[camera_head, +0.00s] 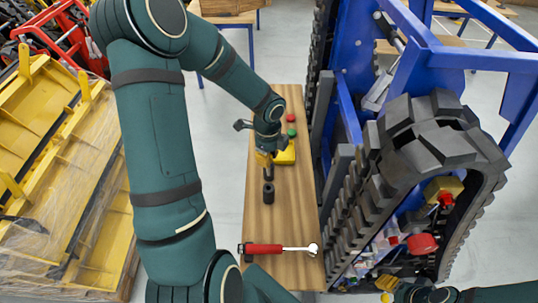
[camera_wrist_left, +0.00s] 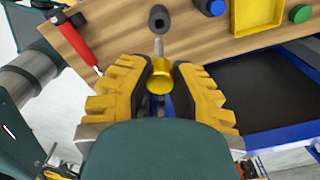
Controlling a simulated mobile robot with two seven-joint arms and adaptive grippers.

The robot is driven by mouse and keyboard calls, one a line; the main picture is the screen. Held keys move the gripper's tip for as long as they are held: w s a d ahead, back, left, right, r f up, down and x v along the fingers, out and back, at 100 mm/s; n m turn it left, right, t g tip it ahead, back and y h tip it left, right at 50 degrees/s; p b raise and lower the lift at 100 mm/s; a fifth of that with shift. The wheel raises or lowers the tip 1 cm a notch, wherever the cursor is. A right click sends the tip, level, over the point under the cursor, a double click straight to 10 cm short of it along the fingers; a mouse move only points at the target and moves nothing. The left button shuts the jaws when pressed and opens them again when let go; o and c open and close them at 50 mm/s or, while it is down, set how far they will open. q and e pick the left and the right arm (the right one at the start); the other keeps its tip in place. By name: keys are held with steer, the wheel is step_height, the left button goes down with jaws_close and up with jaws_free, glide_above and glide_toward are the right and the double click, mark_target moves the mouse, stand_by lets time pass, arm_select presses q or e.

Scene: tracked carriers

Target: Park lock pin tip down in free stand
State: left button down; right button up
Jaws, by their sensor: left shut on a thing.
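My left gripper (camera_head: 265,158) is shut on the lock pin, which has a yellow round head (camera_wrist_left: 160,77) and a grey shaft (camera_wrist_left: 159,48). The shaft hangs down from the fingers, roughly upright in the head view. Below it on the wooden bench stands a black hollow cylinder, the stand (camera_head: 268,194). In the left wrist view the stand (camera_wrist_left: 158,17) shows an open dark hole beyond the pin's tip. The tip looks apart from the hole; the exact gap is hard to tell. My right gripper (camera_head: 388,284) shows only partly at the bottom edge, its jaw state unclear.
A yellow tray (camera_head: 287,154), a green knob (camera_head: 292,132) and a red knob (camera_head: 290,118) sit farther back. A tracked machine (camera_head: 400,150) stands close on the right.

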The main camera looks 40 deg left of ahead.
mark_target(269, 174)
arm_select(q)
steer(key=shift+w, duration=0.1)
steer(key=shift+f, duration=0.1)
steer(key=shift+f+b, duration=0.55)
steer(key=shift+b, duration=0.1)
steer(key=shift+f+b, duration=1.7)
steer(key=shift+f, duration=0.5)
steer(key=shift+f+b, duration=2.45)
steer(key=shift+f, duration=1)
steer(key=shift+f+b, duration=0.8)
steer(key=shift+f, duration=0.25)
steer(key=c, duration=0.9)
jaws_free()
